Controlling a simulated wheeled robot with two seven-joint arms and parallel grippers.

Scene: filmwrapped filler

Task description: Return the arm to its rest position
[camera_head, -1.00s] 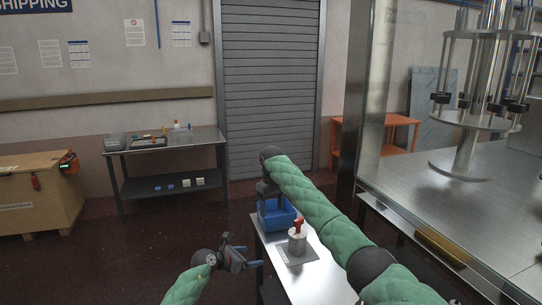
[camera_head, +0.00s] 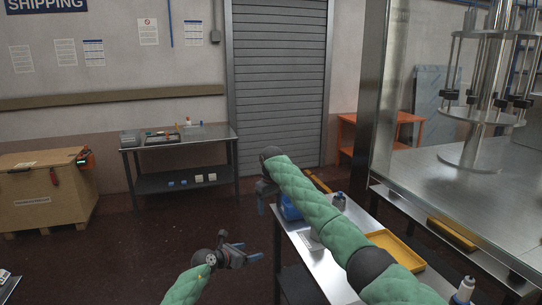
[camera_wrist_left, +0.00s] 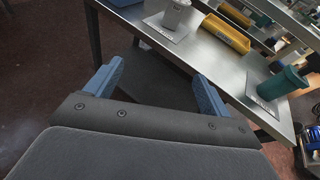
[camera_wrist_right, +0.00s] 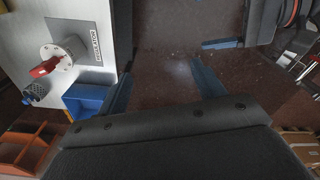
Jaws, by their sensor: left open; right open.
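My left gripper (camera_head: 246,256) is at the lower middle of the head view, left of the narrow steel table (camera_head: 366,216). In the left wrist view its blue fingers (camera_wrist_left: 158,88) are apart with nothing between them. My right arm reaches across the table in the head view, with its gripper (camera_head: 262,198) hanging at the far end, partly hidden by the arm. In the right wrist view its fingers (camera_wrist_right: 163,85) are apart and empty, above the dark floor beside the table edge.
A blue bin (camera_head: 290,207), a dark bottle (camera_head: 339,200) and a yellow tray (camera_head: 397,249) are on the table. A steel machine (camera_head: 440,150) stands right. Floor left of the table is open.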

